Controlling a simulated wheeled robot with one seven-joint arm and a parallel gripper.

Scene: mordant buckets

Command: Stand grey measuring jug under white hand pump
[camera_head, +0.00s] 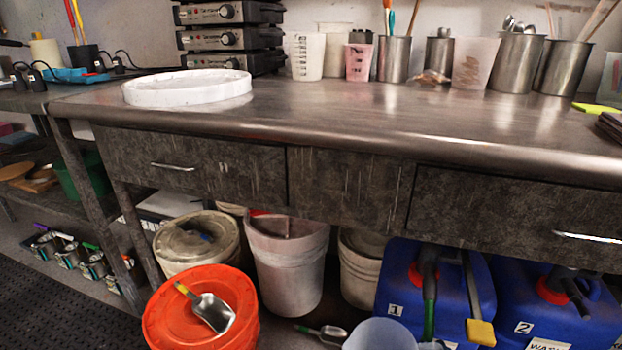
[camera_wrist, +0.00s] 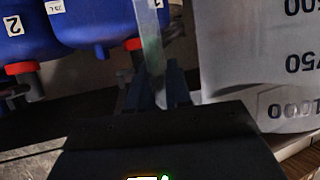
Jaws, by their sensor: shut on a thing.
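The grey measuring jug (camera_wrist: 262,65) fills the right of the wrist view, with 500, 750 and 1000 marks upside down there, like the blue containers' labels. In the head view a pale grey round shape at the bottom edge looks like the same jug (camera_head: 380,335), partly cut off. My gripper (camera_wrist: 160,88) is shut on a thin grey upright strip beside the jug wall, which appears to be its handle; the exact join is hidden. My gripper is not clear in the head view. I cannot make out a white hand pump in either view.
Blue containers (camera_head: 400,278) with red caps and dark spouts stand under the bench (camera_head: 350,125) at right. A bucket with an orange lid (camera_head: 175,325) carries a metal scoop (camera_head: 213,313). White buckets (camera_head: 290,265) stand behind. The bench's middle is clear.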

